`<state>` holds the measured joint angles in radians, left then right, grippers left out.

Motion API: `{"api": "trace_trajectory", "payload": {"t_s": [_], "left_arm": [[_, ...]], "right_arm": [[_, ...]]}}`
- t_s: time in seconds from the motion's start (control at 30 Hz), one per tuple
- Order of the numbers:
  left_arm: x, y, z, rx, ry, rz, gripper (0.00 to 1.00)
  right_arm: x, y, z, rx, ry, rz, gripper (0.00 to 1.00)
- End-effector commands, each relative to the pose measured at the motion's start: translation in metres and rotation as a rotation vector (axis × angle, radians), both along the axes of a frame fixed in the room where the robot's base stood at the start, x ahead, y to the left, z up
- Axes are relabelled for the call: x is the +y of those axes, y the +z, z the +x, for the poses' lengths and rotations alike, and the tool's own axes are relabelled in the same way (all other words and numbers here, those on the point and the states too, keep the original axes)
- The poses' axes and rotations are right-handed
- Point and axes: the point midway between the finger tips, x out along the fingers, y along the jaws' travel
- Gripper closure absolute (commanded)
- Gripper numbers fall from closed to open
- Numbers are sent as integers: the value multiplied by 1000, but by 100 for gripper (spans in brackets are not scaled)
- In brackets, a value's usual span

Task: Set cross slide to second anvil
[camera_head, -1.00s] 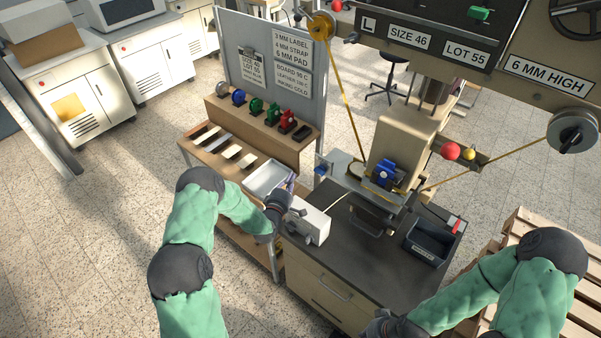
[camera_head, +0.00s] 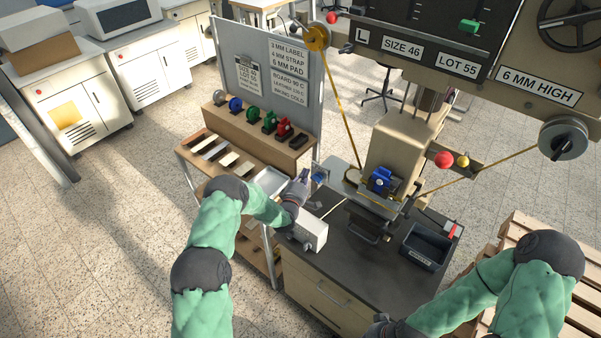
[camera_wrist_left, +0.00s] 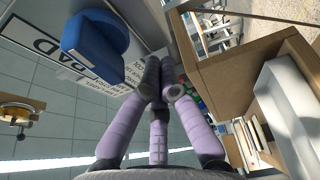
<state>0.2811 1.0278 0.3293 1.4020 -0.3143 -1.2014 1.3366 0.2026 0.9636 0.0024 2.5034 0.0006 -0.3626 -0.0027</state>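The stamping press (camera_head: 396,145) stands on the dark-topped cabinet, with a blue block (camera_head: 380,180) at the front of its head. A small blue part (camera_head: 319,178) sits at the press's left side, and my left gripper (camera_head: 303,176) is just left of it, apparently apart. In the left wrist view a rounded blue part (camera_wrist_left: 95,42) is near, left of the purple fingers (camera_wrist_left: 160,82); their tips are together with nothing seen between them. I cannot make out the cross slide or its anvils clearly. My right gripper (camera_head: 378,329) is partly visible at the bottom edge.
A white box (camera_head: 310,232) and a dark bin (camera_head: 426,246) stand on the cabinet top (camera_head: 345,265). A metal tray (camera_head: 270,180) and several strips lie on the wooden bench (camera_head: 190,149) at left. A sign board (camera_head: 270,65) stands behind it. Wooden pallets (camera_head: 530,228) are at right.

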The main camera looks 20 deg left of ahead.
Motion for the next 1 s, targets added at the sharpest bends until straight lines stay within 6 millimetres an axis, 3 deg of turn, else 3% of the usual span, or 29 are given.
{"api": "trace_trajectory", "payload": {"t_s": [0.37,0.47,0.73,0.9,1.0], "left_arm": [[-6,-1,-2,1,-2,-1,100],[-23,-2,-7,0,-5,-2,100],[-96,-4,-34,2,-13,-1,100],[-119,-3,-43,3,-9,0,100],[-122,-2,-44,3,-7,1,100]], "right_arm": [[0,-2,0,0,0,0,100],[0,-7,0,0,0,0,100],[0,-27,0,0,0,0,100],[0,-32,0,0,0,0,100],[0,-32,0,0,0,0,100]]}}
